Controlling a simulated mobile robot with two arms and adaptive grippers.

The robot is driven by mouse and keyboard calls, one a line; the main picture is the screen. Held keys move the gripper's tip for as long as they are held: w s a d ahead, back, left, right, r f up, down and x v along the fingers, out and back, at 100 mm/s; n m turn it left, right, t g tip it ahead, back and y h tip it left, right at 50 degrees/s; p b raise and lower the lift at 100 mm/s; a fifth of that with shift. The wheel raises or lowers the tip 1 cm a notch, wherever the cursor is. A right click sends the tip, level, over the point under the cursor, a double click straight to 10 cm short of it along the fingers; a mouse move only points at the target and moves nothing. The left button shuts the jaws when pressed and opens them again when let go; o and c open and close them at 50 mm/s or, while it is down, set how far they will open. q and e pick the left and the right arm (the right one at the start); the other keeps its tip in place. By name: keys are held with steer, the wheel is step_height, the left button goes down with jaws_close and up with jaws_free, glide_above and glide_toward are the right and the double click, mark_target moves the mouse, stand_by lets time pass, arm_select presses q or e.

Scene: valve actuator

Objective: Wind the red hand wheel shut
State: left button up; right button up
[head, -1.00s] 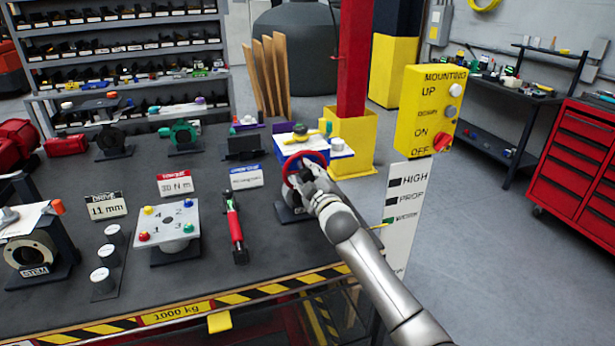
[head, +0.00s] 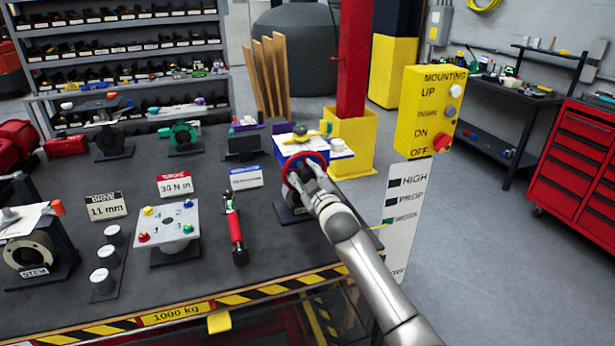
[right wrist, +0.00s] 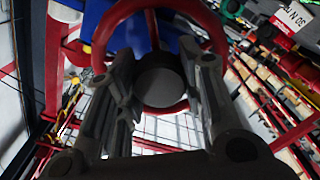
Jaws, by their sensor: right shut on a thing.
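The red hand wheel (head: 285,176) stands on the front of a blue and white valve actuator (head: 334,148) at the right end of the workbench. My right gripper (head: 308,175) reaches it from the front right and is shut on it. In the right wrist view, the wheel's red rim (right wrist: 103,42) and spokes lie just beyond my right gripper (right wrist: 158,85). The fingers stand either side of the round dark grey hub (right wrist: 160,82). The exact contact is hard to see. My left gripper is not in view.
A red-handled tool (head: 236,228) and a white plate with coloured knobs (head: 168,232) lie to the left of the actuator. A yellow control box (head: 428,110) stands on the right, close to my right arm. A red post (head: 354,60) rises behind.

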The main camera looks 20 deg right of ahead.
steer(key=o, duration=0.8)
steer(key=shift+f, duration=0.1)
steer(key=s, duration=1.2)
steer(key=shift+d, duration=0.2)
